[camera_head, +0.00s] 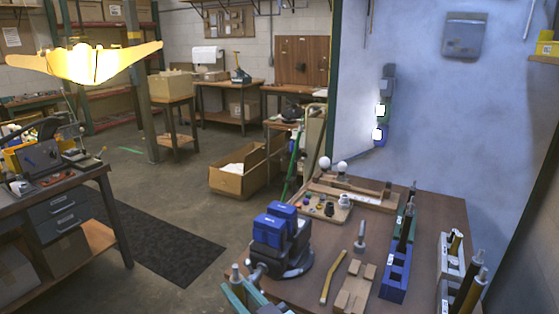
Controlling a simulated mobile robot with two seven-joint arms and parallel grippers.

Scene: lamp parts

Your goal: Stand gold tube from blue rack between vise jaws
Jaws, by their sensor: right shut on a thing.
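The vise (285,262) stands on the brown table, a dark rounded body with two blue jaws (270,230) on top. I see no tube standing between the jaws. The blue rack (395,276) stands right of the vise and holds upright dark tubes (405,232). No gold tube can be made out clearly in it. I cannot make out either of my grippers in this view.
White racks (446,258) with dark and gold-tipped tubes stand at the right. Notched wooden blocks (355,290) and a grey peg (361,238) stand between vise and blue rack. A tray of small parts (325,206) and a wooden board lie behind. Little table is free.

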